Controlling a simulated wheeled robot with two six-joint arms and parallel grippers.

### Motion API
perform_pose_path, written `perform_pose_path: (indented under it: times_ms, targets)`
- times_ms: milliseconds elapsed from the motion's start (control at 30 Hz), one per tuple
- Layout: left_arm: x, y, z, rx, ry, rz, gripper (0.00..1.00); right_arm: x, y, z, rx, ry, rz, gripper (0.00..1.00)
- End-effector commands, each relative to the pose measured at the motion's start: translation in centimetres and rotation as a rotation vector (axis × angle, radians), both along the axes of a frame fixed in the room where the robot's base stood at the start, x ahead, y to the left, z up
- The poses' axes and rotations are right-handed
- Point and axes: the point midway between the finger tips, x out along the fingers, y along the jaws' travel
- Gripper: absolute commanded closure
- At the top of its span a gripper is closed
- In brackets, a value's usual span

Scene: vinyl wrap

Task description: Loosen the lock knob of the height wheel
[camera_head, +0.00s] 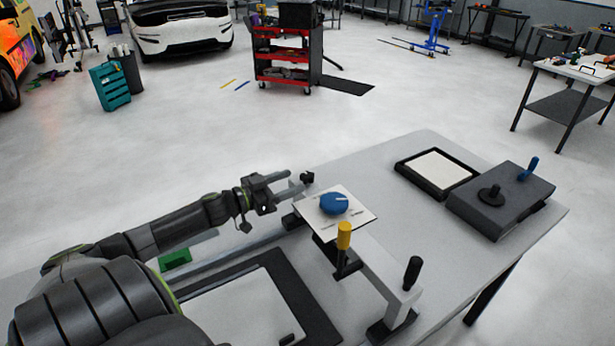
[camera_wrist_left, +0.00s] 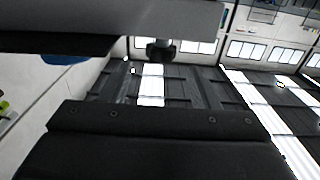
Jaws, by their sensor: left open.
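A blue wheel (camera_head: 334,203) sits on a white plate (camera_head: 368,214) on the fixture at the middle of the table. A small black knob (camera_head: 307,178) stands just behind and left of the wheel. My left gripper (camera_head: 297,181) is open, with its fingertips close to the black knob. In the left wrist view the knob (camera_wrist_left: 161,50) shows between the two dark fingers, and I cannot tell if they touch it. Part of the blue wheel (camera_wrist_left: 66,60) shows at the left there. My right gripper is out of view.
A yellow-handled lever (camera_head: 344,236) and a black-handled post (camera_head: 412,273) stand in front of the wheel. A dark box with a blue lever (camera_head: 500,202) and a black-framed tray (camera_head: 407,171) are at the right. A framed white panel (camera_head: 300,305) lies nearer.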

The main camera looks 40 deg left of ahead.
Motion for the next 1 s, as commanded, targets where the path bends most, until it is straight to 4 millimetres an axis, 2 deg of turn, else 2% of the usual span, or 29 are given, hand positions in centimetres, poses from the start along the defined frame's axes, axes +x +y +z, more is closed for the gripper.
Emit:
perform_pose_path:
  times_ms: [500, 700, 1000]
  targets:
    - [5.0, -1.4, 0.2, -0.002, -0.004, 0.001, 0.45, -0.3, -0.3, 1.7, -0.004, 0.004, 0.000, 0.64]
    - [5.8, -1.7, 0.1, -0.001, -0.001, 0.001, 0.45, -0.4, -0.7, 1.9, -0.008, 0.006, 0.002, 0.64]
    - [5.9, -1.7, 0.0, -0.001, 0.000, 0.000, 0.46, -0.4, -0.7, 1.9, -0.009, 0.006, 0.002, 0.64]
